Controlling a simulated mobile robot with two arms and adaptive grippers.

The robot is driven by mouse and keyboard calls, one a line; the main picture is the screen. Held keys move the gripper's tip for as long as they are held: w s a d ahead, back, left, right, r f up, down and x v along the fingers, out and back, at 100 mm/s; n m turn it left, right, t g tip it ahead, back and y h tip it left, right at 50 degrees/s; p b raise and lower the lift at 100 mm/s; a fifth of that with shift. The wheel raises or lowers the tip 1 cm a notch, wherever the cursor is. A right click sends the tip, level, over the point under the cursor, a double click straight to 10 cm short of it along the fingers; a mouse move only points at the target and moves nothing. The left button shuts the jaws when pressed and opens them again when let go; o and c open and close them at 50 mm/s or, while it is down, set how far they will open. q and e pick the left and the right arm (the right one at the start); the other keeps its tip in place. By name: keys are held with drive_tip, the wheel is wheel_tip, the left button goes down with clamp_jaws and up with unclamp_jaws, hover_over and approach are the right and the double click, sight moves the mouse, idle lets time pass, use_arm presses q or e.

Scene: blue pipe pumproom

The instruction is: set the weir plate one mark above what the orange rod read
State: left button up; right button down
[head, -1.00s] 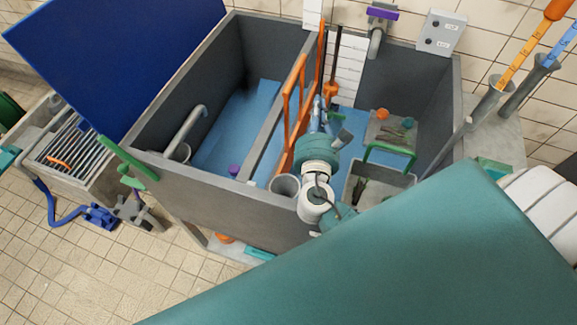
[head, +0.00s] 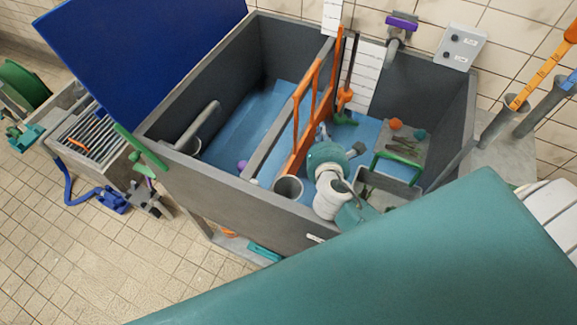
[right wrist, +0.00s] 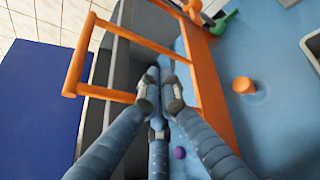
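The orange weir plate (head: 297,145) with its upright frame handle (head: 305,92) stands along the tank's divider. In the right wrist view the plate (right wrist: 205,85) and handle (right wrist: 76,62) run close past my fingers. My right gripper (head: 321,131) is over the tank beside the plate. My left gripper is out of view.
A white marked board (head: 362,76) stands at the tank's back wall. A blue rod (head: 568,80) is beside the orange one. A blue panel (head: 140,60) rises at the left.

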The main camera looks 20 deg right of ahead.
wheel_tip(320, 180, down, 6)
drive_tip(key=a+m+g+y+p, duration=0.2)
drive_tip(key=m+g+y, duration=0.1)
drive_tip(key=m+g+y+b, duration=0.25)
drive_tip(key=m+y, duration=0.65)
drive_tip(key=m, duration=0.5)
hover_over(288, 168)
drive_tip(key=s, duration=0.2)
drive_tip(key=shift+g, duration=0.35)
drive_tip(key=f, duration=0.5)
drive_tip(key=a+f, duration=0.1)
drive_tip(key=f, duration=0.1)
drive_tip(key=shift+f+p, duration=0.3)
drive_tip(key=shift+f, duration=0.1)
drive_tip(key=shift+d+f+b, duration=0.1)
drive_tip(key=shift+f+b, duration=0.3)
drive_tip(key=shift+f, duration=0.3)
